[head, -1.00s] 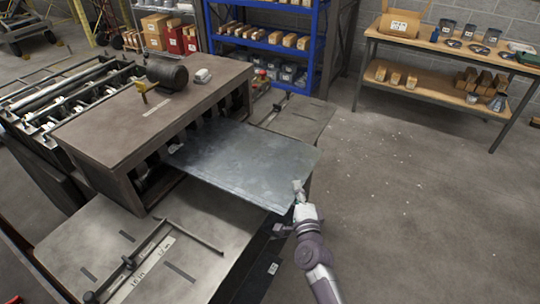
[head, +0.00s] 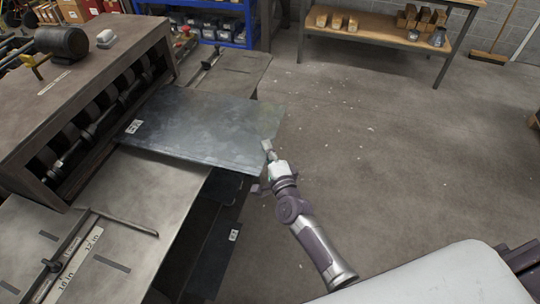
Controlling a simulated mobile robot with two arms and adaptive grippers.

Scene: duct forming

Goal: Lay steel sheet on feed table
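The steel sheet (head: 205,128) is a flat grey plate with a small white label near its left end. It lies roughly level across the feed table (head: 150,190), its left end at the rollers of the forming machine and its right end out past the table's edge. I cannot tell whether it rests fully on the table. My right gripper (head: 268,149) is at the sheet's right edge and appears shut on it; the far finger is hidden. My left gripper is not in view.
The machine's rollers (head: 85,128) sit under a brown top (head: 85,60) carrying a motor. A bar and scale (head: 75,255) lie on the near table part. Dark sheets (head: 215,250) are below. A wooden bench (head: 385,36) stands behind; the floor right is open.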

